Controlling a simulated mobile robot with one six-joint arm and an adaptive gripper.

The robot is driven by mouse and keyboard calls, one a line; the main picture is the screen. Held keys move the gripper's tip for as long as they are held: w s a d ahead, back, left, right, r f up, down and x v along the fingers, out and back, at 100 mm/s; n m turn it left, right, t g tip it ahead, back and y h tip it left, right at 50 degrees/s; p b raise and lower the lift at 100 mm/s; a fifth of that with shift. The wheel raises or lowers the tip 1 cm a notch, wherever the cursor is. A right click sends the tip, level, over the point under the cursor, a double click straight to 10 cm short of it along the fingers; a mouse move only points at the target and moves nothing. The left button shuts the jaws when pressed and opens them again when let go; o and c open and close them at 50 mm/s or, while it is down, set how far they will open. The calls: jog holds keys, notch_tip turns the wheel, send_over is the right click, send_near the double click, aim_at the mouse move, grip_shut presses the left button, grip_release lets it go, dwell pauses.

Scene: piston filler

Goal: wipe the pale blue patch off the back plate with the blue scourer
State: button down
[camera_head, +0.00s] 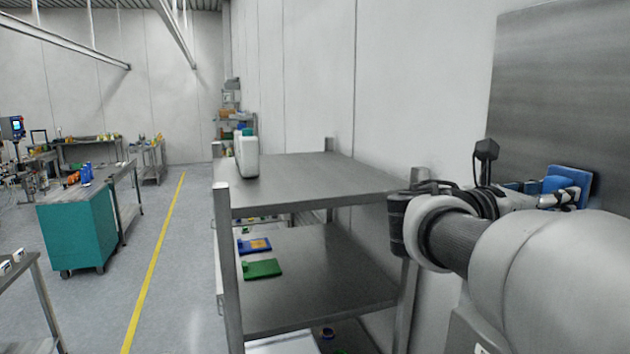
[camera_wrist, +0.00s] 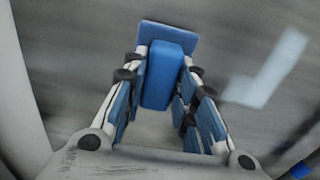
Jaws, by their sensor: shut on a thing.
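My gripper (camera_wrist: 161,85) is shut on the blue scourer (camera_wrist: 162,75), a block handle with a flat blue pad at its far end. In the head view the scourer (camera_head: 571,184) is at the right, in front of the grey metal back plate (camera_head: 560,85). The pad looks close to the plate; I cannot tell whether it touches. In the wrist view the pale blue patch (camera_wrist: 265,72) is a bent, L-like shape on the plate, to the right of the scourer and apart from it. The patch does not show in the head view.
A metal shelf rack (camera_head: 290,180) stands left of my arm, with a white jug (camera_head: 246,158) on top. A blue item (camera_head: 254,245) and a green item (camera_head: 262,268) lie on its middle shelf. A teal cabinet (camera_head: 75,233) stands farther left. The floor by the yellow line is clear.

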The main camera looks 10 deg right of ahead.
jog(key=shift+d, duration=0.45)
